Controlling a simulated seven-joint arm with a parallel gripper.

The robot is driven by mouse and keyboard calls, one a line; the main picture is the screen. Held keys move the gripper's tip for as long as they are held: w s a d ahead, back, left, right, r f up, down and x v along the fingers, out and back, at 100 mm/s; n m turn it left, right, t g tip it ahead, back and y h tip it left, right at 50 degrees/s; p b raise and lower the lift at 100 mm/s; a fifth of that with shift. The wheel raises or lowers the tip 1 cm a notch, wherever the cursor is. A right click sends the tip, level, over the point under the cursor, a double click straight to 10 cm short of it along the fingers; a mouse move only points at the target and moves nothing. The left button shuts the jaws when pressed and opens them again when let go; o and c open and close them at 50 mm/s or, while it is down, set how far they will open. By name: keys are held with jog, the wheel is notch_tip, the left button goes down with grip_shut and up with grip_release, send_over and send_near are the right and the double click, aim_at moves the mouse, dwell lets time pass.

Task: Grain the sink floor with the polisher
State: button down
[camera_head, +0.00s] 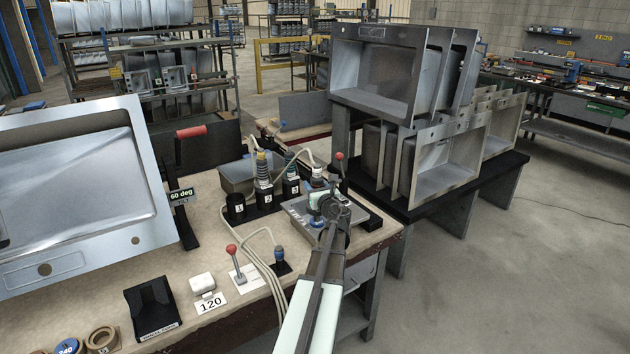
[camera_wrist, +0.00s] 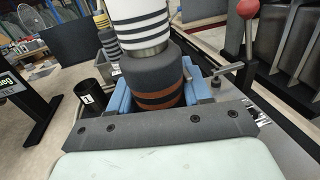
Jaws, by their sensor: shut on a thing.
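A steel sink (camera_head: 140,200) leans tilted at the left of the bench in the head view, its inner floor (camera_head: 60,185) facing me. My gripper (camera_head: 322,205) is far to its right, above a grey metal plate. In the wrist view, my gripper (camera_wrist: 153,95) is shut on a polisher (camera_wrist: 150,68). The polisher has a dark grey body with brown bands and a black-and-white striped upper part. In the head view its top (camera_head: 317,178) shows just behind the gripper. Its lower end is hidden.
Black holder 1 (camera_head: 236,210) looks empty; other corded tools stand in holders 2 (camera_head: 263,180) and 3 (camera_head: 290,175). Hoses, a red-knobbed lever (camera_head: 232,252) and a 120 card (camera_head: 210,302) lie between gripper and sink. Sink racks (camera_head: 475,165) stand at right.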

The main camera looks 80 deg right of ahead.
jog(key=shift+f, duration=2.25)
jog(key=shift+w+a+x, duration=0.1)
jog(key=shift+w+x, duration=0.05)
jog(key=shift+x, duration=0.7)
jog(key=shift+w+a+x, duration=0.1)
jog(key=shift+w+x, duration=0.05)
jog(key=shift+x, duration=0.7)
jog(key=shift+w+a+x, duration=0.1)
jog(key=shift+w+x, duration=0.1)
jog(key=shift+x, duration=0.65)
jog(key=shift+r, duration=0.15)
jog(key=shift+f, duration=0.55)
jog(key=shift+s+a, duration=0.1)
